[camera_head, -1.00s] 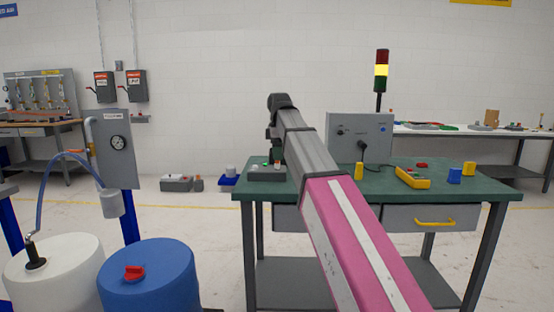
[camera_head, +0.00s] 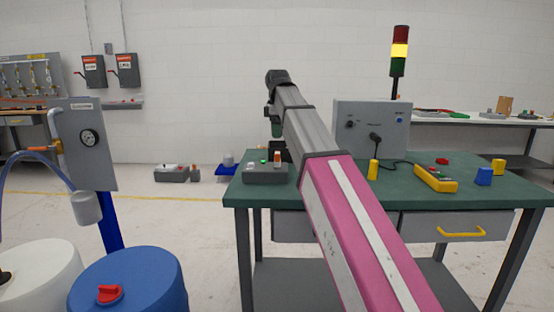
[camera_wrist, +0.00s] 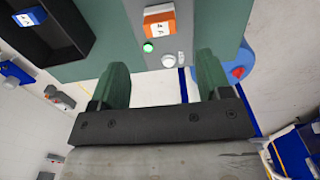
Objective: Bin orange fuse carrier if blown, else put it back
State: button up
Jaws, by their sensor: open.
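The orange fuse carrier (camera_head: 277,157) stands on the grey fuse box (camera_head: 265,174) at the left end of the green bench. It also shows at the top of the wrist view (camera_wrist: 159,27), with a white label whose marks I cannot read. A lit green lamp (camera_wrist: 147,47) and a pale round knob (camera_wrist: 168,61) are beside it on the box. My gripper (camera_wrist: 161,76) is open, its two green fingers wide apart with nothing between them. The carrier lies beyond the fingertips, apart from them. A black open bin (camera_wrist: 42,48) at upper left holds a blue labelled piece (camera_wrist: 30,16).
On the green bench (camera_head: 470,201) stand a grey instrument box (camera_head: 370,128), a yellow meter (camera_head: 436,180) and a blue block (camera_head: 483,177). A blue drum (camera_head: 128,285) and a white drum (camera_head: 38,275) stand at front left. Open floor lies between drums and bench.

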aim_at(277, 153)
jog(key=shift+f, duration=4.5)
jog(key=c, duration=1.3)
jog(key=shift+r, duration=3)
